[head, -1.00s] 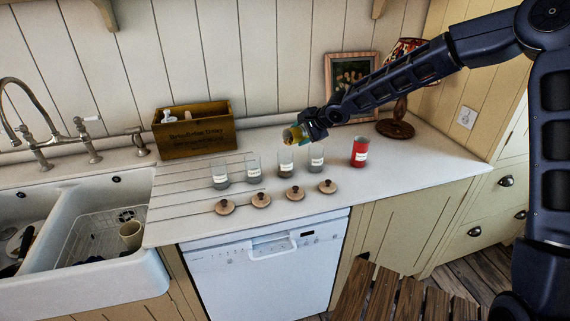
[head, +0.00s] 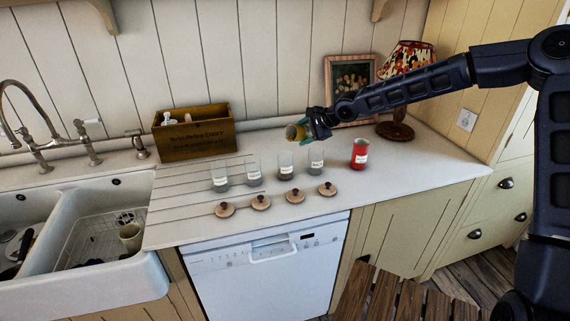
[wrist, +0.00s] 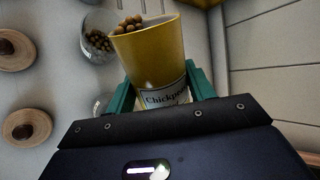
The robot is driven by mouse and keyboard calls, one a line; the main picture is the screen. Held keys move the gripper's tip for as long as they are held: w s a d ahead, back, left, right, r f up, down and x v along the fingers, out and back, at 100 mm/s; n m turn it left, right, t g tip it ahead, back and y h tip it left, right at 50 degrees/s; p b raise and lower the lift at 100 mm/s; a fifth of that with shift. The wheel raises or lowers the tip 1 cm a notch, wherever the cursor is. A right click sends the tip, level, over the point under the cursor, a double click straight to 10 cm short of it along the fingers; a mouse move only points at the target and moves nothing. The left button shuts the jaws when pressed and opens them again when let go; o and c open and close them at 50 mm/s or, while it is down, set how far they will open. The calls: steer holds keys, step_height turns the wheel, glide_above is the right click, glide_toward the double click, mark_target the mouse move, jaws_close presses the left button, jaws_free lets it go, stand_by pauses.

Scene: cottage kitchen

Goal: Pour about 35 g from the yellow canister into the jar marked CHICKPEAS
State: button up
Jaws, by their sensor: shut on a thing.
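My gripper (head: 312,128) is shut around the yellow canister (head: 294,132) and holds it tilted, mouth to the left, above and behind the row of glass jars. In the wrist view the canister (wrist: 153,55) bears a Chickpeas label and round tan chickpeas (wrist: 130,23) show at its mouth. Glass jars stand on the counter: one at far left (head: 220,180), a second (head: 254,174), a third (head: 286,166) and a fourth (head: 316,160). Their labels are too small to read. One jar (wrist: 97,42) in the wrist view has chickpeas inside; I cannot tell its label.
Several wooden lids (head: 260,202) lie in front of the jars. A red canister (head: 360,153) stands to their right. A wooden box (head: 194,135), a framed picture (head: 350,85) and a lamp (head: 396,130) stand at the back. The sink (head: 150,272) is at left.

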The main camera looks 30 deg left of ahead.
steer(key=shift+r+m+g+y+b, duration=0.35)
steer(key=shift+m+g+y, duration=0.15)
steer(key=shift+g, duration=0.35)
steer(key=shift+r+m+g+y+b, duration=0.2)
steer(key=shift+r+m+g+y, duration=0.15)
steer(key=shift+m+g, duration=0.4)
steer(key=shift+r+m+g+y, duration=0.2)
steer(key=shift+m+g+y, duration=0.05)
steer(key=shift+g+y, duration=0.25)
steer(key=shift+w+d+r+m+g+y+b, duration=0.15)
steer(key=shift+w+r+m+g+y+b, duration=0.2)
steer(key=shift+w+g, duration=0.2)
steer(key=shift+w+d+f+m+g+y+b, duration=0.2)
steer(key=shift+w+m+g+y+b, duration=0.15)
steer(key=shift+m+y, duration=0.2)
steer(key=shift+w+d+f+m+g+y+b, duration=0.15)
steer(key=shift+w+m+g+y+b, duration=0.2)
steer(key=shift+m+g+y, duration=0.2)
steer(key=shift+w+d+f+m+g+y+b, duration=0.1)
steer(key=shift+w+f+m+g+y+b, duration=0.25)
steer(key=shift+m, duration=0.3)
steer(key=shift+w+r, duration=0.1)
steer(key=shift+r, duration=0.05)
steer(key=shift+w, duration=0.1)
